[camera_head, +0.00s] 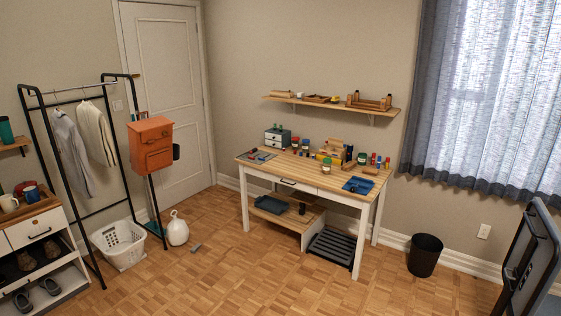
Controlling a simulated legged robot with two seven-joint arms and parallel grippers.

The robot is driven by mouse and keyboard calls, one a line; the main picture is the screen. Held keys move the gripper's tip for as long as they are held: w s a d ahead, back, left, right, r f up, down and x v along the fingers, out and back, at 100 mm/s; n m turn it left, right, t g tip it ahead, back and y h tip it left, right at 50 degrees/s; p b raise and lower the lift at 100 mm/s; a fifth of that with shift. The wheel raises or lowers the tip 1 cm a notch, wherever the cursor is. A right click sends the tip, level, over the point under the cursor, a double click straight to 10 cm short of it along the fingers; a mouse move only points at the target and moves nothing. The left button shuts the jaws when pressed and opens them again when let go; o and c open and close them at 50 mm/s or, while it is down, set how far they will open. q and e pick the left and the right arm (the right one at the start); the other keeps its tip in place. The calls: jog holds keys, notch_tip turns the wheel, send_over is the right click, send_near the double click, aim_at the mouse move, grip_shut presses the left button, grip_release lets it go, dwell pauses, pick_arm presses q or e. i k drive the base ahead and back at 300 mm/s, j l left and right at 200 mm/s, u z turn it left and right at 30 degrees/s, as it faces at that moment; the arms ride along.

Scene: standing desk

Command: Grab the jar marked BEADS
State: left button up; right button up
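A white desk with a wooden top (283,173) stands across the room against the back wall. Several small jars and containers stand on it. One clear jar with a green lid (326,165) stands near the front edge, right of the middle. Other small red, blue and dark containers stand behind it and to its right. Any lettering is too small to read, so I cannot tell which jar is marked BEADS. Neither of my grippers is in view.
Open parquet floor (215,275) lies before the desk. A white jug (178,228), a laundry basket (119,246) and a clothes rack stand left. A black bin (425,255) stands right of the desk. A dark chair-like object (528,262) is at the right edge.

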aim_at(326, 167)
jog(key=i, duration=3.25)
jog(key=i+z, duration=0.15)
jog(key=i, duration=0.3)
jog(key=i+j+z, duration=0.15)
jog(key=i, duration=0.3)
jog(key=i+j+z, duration=0.15)
jog(key=i, duration=0.3)
jog(key=i+j+z, duration=0.15)
jog(key=i, duration=0.25)
jog(key=i+j+z, duration=0.2)
jog(key=i, duration=0.25)
jog(key=j, duration=0.1)
